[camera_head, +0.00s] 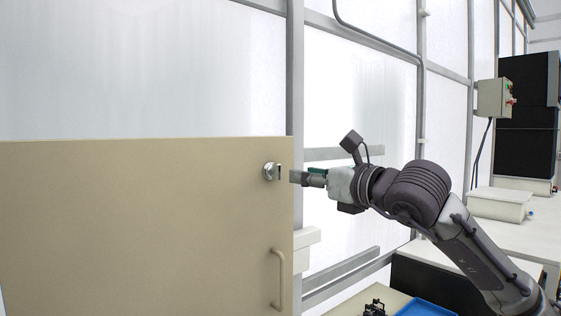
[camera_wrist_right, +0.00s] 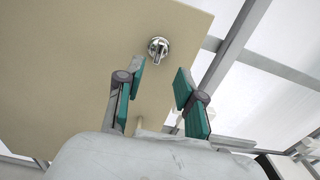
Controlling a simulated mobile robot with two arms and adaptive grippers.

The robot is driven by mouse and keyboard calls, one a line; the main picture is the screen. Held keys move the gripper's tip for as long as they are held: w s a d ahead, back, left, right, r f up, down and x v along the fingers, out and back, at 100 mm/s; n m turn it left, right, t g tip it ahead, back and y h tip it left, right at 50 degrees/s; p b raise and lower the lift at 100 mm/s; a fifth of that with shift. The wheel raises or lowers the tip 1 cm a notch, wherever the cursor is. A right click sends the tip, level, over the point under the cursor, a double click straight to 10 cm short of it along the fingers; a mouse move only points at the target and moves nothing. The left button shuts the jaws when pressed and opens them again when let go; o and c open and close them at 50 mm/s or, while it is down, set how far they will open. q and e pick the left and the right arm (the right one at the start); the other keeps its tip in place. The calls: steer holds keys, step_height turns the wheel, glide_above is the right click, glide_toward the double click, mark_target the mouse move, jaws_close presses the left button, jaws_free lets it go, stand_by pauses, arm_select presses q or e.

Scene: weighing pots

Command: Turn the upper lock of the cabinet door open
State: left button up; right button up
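The beige cabinet door (camera_head: 140,220) fills the left of the head view. Its upper lock (camera_head: 272,171) is a round silver knob near the door's top right corner. The lock also shows in the right wrist view (camera_wrist_right: 158,48), beyond the fingertips and a little left of the gap between them. My right gripper (camera_head: 296,177) is just right of the lock in the head view; in the right wrist view its two teal-padded fingers (camera_wrist_right: 160,83) are apart with nothing between them. A beige handle (camera_head: 279,279) is lower on the door. My left gripper is not in view.
A grey vertical post (camera_head: 296,70) and pale wall panels stand behind the door. A blue tray (camera_head: 425,308) and a small black object (camera_head: 374,307) are at the bottom. A control box (camera_head: 493,98) hangs at the right, above a white table (camera_head: 530,240).

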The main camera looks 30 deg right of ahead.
mark_target(280, 171)
steer(key=w+p, duration=0.1)
steer(key=w, duration=0.1)
steer(key=w+p, duration=0.1)
steer(key=w, duration=0.2)
steer(key=w+p, duration=0.1)
steer(key=w, duration=0.1)
steer(key=shift+w+a+r+p, duration=0.15)
steer(key=shift+w+a+p, duration=0.1)
steer(key=shift+a+p, duration=0.1)
steer(key=shift+w, duration=0.5)
steer(key=shift+s, duration=0.15)
jaws_close()
